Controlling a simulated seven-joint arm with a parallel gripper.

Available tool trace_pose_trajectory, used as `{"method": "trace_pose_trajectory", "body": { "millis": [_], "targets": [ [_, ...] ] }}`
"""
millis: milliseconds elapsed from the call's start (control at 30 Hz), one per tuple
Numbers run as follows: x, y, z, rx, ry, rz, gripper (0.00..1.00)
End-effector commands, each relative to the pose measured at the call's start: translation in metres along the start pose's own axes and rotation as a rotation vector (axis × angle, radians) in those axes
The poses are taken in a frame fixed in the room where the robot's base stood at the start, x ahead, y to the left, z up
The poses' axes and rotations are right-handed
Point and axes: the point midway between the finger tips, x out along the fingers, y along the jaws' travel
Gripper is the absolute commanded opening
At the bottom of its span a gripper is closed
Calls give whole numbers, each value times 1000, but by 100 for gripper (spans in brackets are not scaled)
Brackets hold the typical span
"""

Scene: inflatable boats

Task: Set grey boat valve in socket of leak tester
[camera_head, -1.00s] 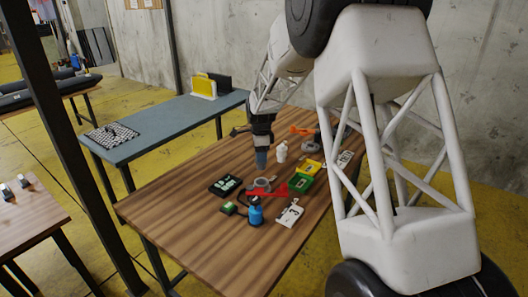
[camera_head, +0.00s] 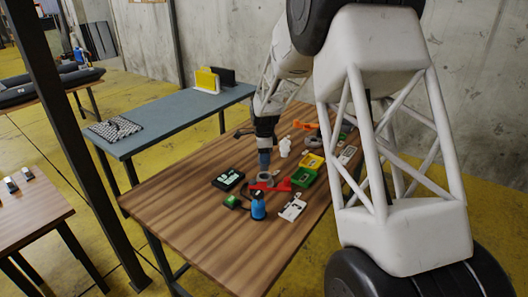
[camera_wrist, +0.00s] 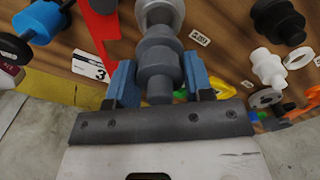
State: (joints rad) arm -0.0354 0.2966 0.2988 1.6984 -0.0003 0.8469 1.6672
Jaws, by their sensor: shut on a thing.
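The grey boat valve (camera_wrist: 158,62) is between the blue fingers of my gripper (camera_wrist: 158,80) in the wrist view, its stepped body pointing away from the palm. Its far end lines up with a light grey round part (camera_wrist: 162,10), seemingly the leak tester's socket; I cannot tell whether they touch. In the head view my gripper (camera_head: 264,158) points down just above a grey ring-shaped part (camera_head: 264,176) beside a red piece (camera_head: 276,185). The valve cannot be made out there.
A blue bottle-like object (camera_head: 258,206), a black tray (camera_head: 228,180) and a green box (camera_head: 303,177) crowd the spot. The wooden table's (camera_head: 200,225) near left part is clear.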

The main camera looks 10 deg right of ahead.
Motion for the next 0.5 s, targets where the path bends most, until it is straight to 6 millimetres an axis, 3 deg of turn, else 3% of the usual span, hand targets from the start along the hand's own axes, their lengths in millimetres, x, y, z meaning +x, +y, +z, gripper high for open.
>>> {"method": "trace_pose_trajectory", "body": {
  "millis": [500],
  "targets": [
    [37,0,0,0,0,2,22]
  ]
}}
